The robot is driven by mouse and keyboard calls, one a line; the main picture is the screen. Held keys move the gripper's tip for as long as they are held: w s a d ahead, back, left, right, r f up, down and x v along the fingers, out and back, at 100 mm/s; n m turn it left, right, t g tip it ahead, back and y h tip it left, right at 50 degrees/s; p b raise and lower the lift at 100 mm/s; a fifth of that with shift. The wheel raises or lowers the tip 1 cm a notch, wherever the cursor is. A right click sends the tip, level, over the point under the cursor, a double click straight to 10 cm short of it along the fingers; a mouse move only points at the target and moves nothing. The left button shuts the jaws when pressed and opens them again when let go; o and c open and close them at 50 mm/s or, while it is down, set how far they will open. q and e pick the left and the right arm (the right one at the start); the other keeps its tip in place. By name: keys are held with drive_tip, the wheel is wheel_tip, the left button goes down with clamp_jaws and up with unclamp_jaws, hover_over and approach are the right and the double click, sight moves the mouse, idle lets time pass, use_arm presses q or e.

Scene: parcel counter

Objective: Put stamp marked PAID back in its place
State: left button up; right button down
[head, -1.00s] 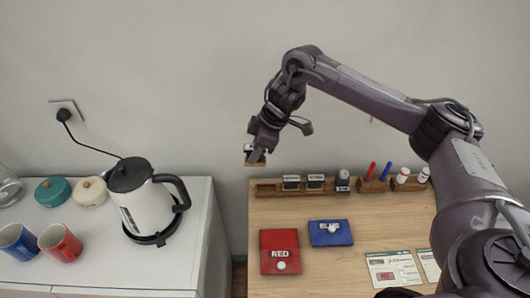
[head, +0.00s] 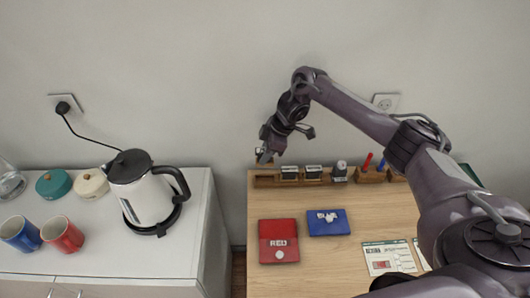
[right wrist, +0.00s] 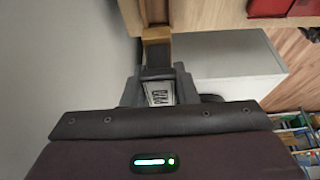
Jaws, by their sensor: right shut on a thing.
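My right gripper (head: 265,157) is at the left end of the wooden stamp rack (head: 268,182). It is shut on a stamp, whose white label (right wrist: 161,93) shows between the fingers in the right wrist view; the label reads upside down, seemingly PAID. In the head view the stamp is mostly hidden by the gripper. It is right at the rack's leftmost place; I cannot tell whether it touches the bottom. Other stamps stand in the rack to the right, such as this one (head: 290,173) and its neighbour (head: 313,172). My left gripper is not in view.
A red ink pad (head: 278,240) and a blue ink pad (head: 328,223) lie on the wooden counter. Printed forms (head: 388,258) lie at the right. A pen holder (head: 371,175) stands beside the rack. A kettle (head: 145,190) and mugs stand on a white cabinet at left.

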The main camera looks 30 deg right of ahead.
drive_tip(key=shift+f+b, duration=1.4)
drive_tip(key=shift+f, duration=0.3)
drive_tip(key=shift+r, duration=0.2)
drive_tip(key=shift+p, duration=0.45)
drive_tip(key=shift+f, duration=0.25)
drive_tip(key=shift+f+b, duration=1.8)
drive_tip(key=shift+f, duration=0.9)
drive_tip(key=c, duration=1.3)
unclamp_jaws()
drive_tip(key=shift+c, duration=0.2)
drive_tip(key=shift+r, duration=0.1)
